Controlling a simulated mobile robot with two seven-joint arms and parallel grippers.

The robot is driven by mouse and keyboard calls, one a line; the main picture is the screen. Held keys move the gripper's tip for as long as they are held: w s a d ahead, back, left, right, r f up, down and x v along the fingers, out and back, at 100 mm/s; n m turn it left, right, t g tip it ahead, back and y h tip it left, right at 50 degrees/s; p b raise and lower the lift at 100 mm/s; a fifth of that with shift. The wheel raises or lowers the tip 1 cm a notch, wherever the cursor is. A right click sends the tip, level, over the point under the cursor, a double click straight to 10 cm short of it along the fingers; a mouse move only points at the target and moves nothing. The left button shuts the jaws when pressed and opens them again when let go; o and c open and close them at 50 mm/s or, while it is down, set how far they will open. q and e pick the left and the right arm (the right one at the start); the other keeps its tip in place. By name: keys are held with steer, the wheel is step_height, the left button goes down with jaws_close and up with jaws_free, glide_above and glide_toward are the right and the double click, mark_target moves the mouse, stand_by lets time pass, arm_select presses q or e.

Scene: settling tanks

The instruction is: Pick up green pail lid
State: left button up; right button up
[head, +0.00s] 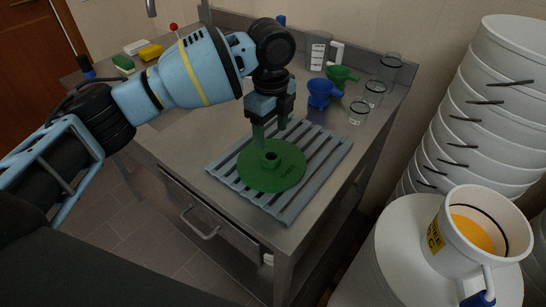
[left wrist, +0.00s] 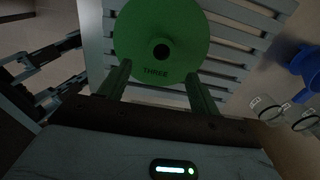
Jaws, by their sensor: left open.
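The green pail lid (head: 271,172) is a round disc with a raised hub and a dark centre hole. It lies flat on a grey slatted rack on the metal bench. In the left wrist view the lid (left wrist: 161,30) shows lettering that reads like "THREE". My left gripper (head: 271,140) points down just above the lid's far part, with its fingers apart. In the left wrist view the two fingers (left wrist: 160,88) are spread at the lid's near edge, with nothing between them that I can see gripped. My right gripper is not in view.
The slatted rack (head: 222,165) sits near the bench's front corner. Blue (head: 322,92) and green (head: 343,74) funnels and glass beakers (head: 358,112) stand behind it to the right. White stacked pails (head: 470,125) and a jug with orange contents (head: 462,240) stand right of the bench.

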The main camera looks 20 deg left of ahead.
mark_target(271, 152)
arm_select(q)
steer(key=shift+s+f, duration=0.1)
steer(key=shift+f, duration=1.15)
steer(key=shift+w+f, duration=0.15)
steer(key=shift+f, duration=1.15)
steer(key=shift+w+f, duration=0.1)
steer(key=shift+f, duration=1.2)
steer(key=c, duration=1.1)
steer(key=shift+o, duration=0.2)
steer(key=shift+r, duration=0.15)
